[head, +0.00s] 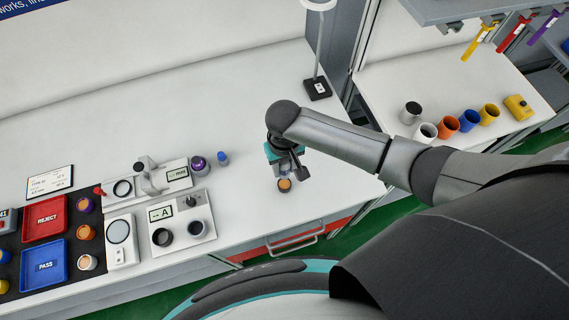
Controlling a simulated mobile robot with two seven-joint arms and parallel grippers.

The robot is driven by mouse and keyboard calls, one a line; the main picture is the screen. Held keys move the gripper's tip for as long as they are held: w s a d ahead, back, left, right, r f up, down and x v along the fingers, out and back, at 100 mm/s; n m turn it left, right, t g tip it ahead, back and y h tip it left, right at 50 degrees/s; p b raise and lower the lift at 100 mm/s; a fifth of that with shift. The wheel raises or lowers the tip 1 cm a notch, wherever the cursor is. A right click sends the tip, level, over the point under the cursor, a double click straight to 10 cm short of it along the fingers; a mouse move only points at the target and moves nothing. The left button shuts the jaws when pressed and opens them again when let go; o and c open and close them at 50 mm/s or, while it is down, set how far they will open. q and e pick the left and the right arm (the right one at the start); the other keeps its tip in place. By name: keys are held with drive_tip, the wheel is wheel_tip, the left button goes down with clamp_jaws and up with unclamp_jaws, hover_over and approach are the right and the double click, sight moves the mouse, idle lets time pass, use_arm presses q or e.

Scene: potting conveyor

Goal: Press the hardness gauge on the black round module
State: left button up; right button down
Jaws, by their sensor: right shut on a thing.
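My right gripper (284,160) reaches in from the right and points down over the white bench. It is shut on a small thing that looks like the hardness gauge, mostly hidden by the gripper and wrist. My left gripper is not in view.
Test devices (182,220) stand left of the gripper, beside a purple module (198,163) and a blue piece (223,157). A red reject tray (45,218) and blue pass tray (43,252) lie far left. A lamp base (317,89) stands behind. The bench around the module is clear.

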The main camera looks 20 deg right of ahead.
drive_tip(key=shift+f+b, duration=1.25)
drive_tip(key=shift+f, duration=0.9)
drive_tip(key=shift+p, duration=0.65)
drive_tip(key=shift+f+b, duration=0.5)
drive_tip(key=shift+f, duration=0.2)
idle(1.0)
drive_tip(key=shift+s+f, duration=0.15)
drive_tip(key=shift+s, duration=0.1)
idle(1.4)
drive_tip(key=shift+p, duration=0.35)
